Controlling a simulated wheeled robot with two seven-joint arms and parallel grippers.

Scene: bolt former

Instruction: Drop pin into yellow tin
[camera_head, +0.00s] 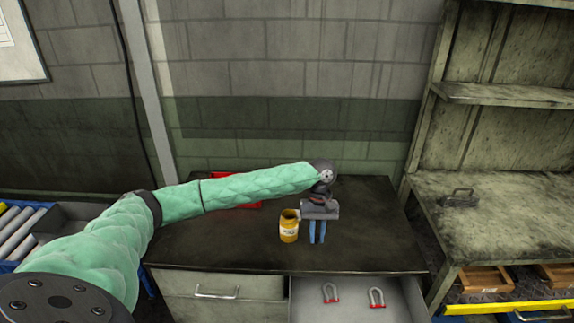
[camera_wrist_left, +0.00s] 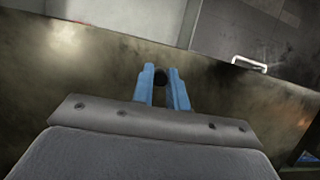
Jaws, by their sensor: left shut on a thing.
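The yellow tin (camera_head: 289,231) stands upright and open-topped on the dark bench top. My left gripper (camera_head: 317,240) hangs just right of the tin, with its blue fingers pointing down over the bench. In the left wrist view my left gripper (camera_wrist_left: 164,80) is shut on a small dark round-ended thing (camera_wrist_left: 159,77), which looks like the pin seen end-on. The pin cannot be made out in the head view, and the tin does not show in the left wrist view. My right gripper is not in view.
A red tray (camera_head: 236,205) lies behind my left arm. A shelf unit (camera_head: 500,210) stands at the right with a dark metal tool (camera_head: 459,199). The bench right of the gripper is clear.

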